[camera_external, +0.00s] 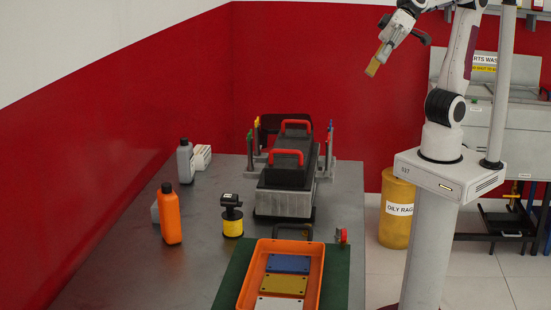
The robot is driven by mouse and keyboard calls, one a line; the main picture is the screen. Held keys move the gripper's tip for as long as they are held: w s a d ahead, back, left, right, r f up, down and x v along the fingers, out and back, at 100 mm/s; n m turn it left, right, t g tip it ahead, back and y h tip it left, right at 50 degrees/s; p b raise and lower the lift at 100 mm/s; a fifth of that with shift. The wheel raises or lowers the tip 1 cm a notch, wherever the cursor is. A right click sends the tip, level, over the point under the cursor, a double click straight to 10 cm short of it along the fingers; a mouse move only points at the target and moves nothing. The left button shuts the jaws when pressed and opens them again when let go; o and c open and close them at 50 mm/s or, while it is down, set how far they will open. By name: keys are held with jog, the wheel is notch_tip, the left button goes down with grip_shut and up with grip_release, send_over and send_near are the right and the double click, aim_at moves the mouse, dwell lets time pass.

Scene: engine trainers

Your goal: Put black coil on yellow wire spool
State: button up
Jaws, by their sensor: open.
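The yellow wire spool (233,229) stands upright on the grey table, left of the engine block. A black coil-like piece (231,204) with a wider head shows directly above the spool and appears to rest on its top. At this size I cannot tell exactly how it is seated. My gripper (374,65) is high in the air at the upper right, well away from the spool, its tan tips pointing down and left. It is open, and I see nothing held in it.
A grey engine block (286,203) with red handles stands behind the spool. An orange bottle (169,215) and a grey bottle (185,162) stand to the left. An orange tray (243,293) with coloured plates lies in front on a green mat (335,277). The front-left table is clear.

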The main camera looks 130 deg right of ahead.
jog(key=s+d+f+n+g+h, duration=0.1)
jog(key=s+d+f+n+g, duration=0.1)
jog(key=s+f, duration=0.6)
jog(key=s+d+f+n+g+h, duration=0.2)
jog(key=s+f, duration=0.5)
jog(key=s, duration=0.6)
jog(key=d+n+g, duration=0.1)
jog(key=d+n, duration=0.1)
jog(key=shift+d+f+n, duration=0.35)
jog(key=shift+d+n, duration=0.05)
